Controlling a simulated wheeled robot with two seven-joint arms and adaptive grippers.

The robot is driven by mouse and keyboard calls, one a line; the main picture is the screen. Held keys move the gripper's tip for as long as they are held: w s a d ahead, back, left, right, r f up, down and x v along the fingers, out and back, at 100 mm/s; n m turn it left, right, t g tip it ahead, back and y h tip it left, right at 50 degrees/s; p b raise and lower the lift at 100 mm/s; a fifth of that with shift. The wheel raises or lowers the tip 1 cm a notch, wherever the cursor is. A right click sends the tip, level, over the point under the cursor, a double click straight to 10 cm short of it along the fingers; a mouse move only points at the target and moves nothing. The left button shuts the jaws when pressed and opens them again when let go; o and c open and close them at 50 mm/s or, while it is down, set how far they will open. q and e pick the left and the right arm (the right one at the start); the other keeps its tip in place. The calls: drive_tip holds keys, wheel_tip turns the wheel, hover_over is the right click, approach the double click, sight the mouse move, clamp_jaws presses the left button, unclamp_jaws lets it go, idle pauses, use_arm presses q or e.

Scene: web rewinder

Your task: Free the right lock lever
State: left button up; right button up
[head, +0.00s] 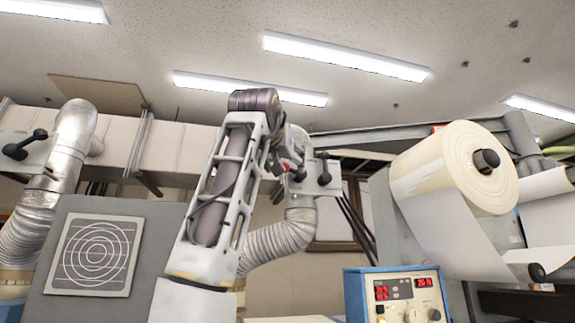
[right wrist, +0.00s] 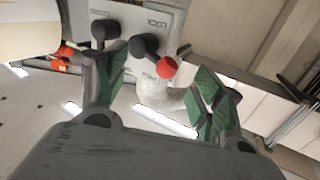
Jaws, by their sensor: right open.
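The right lock lever (right wrist: 149,54) shows in the right wrist view as a short black arm with a red ball end, on a pale plate (right wrist: 160,22) lettered LOCK. My right gripper (right wrist: 155,78) is open, its green-padded fingers spread on either side of the red ball. The ball appears beyond the fingertips, and I see no grip on it. In the head view my right gripper (head: 287,160) is at the plate's left side, small and partly hidden by my arm. A black handle (head: 323,170) shows on the plate's right. My left gripper is out of view.
A silver duct with a similar black handle (head: 22,147) stands at the left. A paper roll (head: 455,168) and a blue control box (head: 397,295) are at the right. A flexible duct (head: 275,243) runs below the plate, close to my arm.

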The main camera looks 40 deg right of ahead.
sight(287, 167)
drive_tip(key=shift+p+x, duration=0.45)
drive_tip(key=shift+x, duration=1.65)
drive_tip(key=shift+s, duration=0.2)
drive_tip(key=c, duration=0.9)
drive_tip(key=shift+w+a, duration=0.15)
drive_tip(key=shift+a, duration=0.1)
drive_tip(key=c, duration=0.3)
